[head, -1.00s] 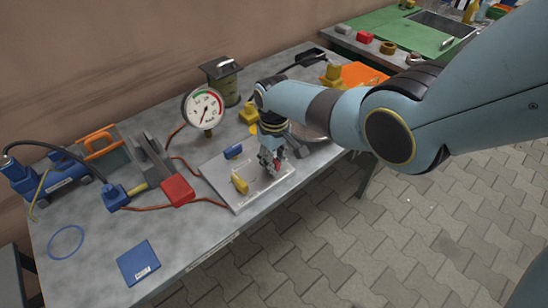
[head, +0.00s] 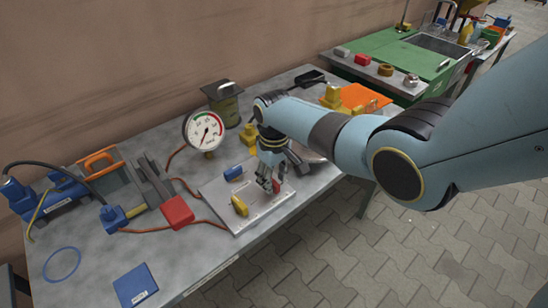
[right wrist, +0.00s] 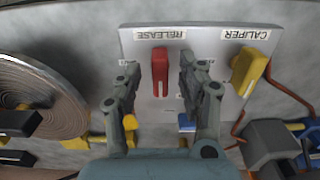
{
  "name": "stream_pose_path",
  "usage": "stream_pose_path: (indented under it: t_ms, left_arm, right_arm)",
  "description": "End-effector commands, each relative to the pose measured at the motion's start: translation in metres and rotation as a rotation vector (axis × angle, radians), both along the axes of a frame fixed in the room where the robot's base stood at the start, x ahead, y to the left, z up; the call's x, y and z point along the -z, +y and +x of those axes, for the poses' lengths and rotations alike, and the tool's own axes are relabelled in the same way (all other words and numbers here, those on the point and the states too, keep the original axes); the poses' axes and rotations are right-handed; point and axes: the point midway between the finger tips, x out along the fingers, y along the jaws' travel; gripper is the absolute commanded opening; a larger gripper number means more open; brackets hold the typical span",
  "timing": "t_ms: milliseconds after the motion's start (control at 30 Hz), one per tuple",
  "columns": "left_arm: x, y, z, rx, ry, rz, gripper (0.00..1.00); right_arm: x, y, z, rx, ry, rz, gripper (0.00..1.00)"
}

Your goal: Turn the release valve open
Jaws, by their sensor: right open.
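The release valve's red handle (right wrist: 160,72) stands on a light panel (right wrist: 140,40) under an upside-down RELEASE label in the right wrist view. My right gripper (right wrist: 158,76) is open, with one finger on each side of the red handle in that view. I cannot tell whether either finger touches it. In the head view the right gripper (head: 268,184) is low over the right part of the panel (head: 255,212) and mostly hides the red handle. A yellow handle (right wrist: 251,70) labelled CALIPER is beside it. My left gripper is not in view.
A blue handle (head: 233,173) is also on the panel. A dial gauge (head: 203,130) stands behind it. A red block (head: 177,211) with an orange hose lies to the left.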

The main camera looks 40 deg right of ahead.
Motion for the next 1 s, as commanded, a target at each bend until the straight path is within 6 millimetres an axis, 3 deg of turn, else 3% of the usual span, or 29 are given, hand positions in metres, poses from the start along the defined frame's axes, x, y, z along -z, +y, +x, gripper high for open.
stream_pose_path:
  t_ms: [300,500,1000]
  left_arm:
    - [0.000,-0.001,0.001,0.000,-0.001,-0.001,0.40]
    - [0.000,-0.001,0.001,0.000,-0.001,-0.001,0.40]
    - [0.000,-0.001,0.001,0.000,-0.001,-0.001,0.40]
  right_arm:
    - [-0.065,-0.001,0.001,0.000,-0.005,-0.002,0.40]
    - [-0.094,0.000,0.000,0.000,-0.002,-0.002,0.40]
    - [-0.101,0.000,0.000,0.000,-0.001,-0.001,0.40]
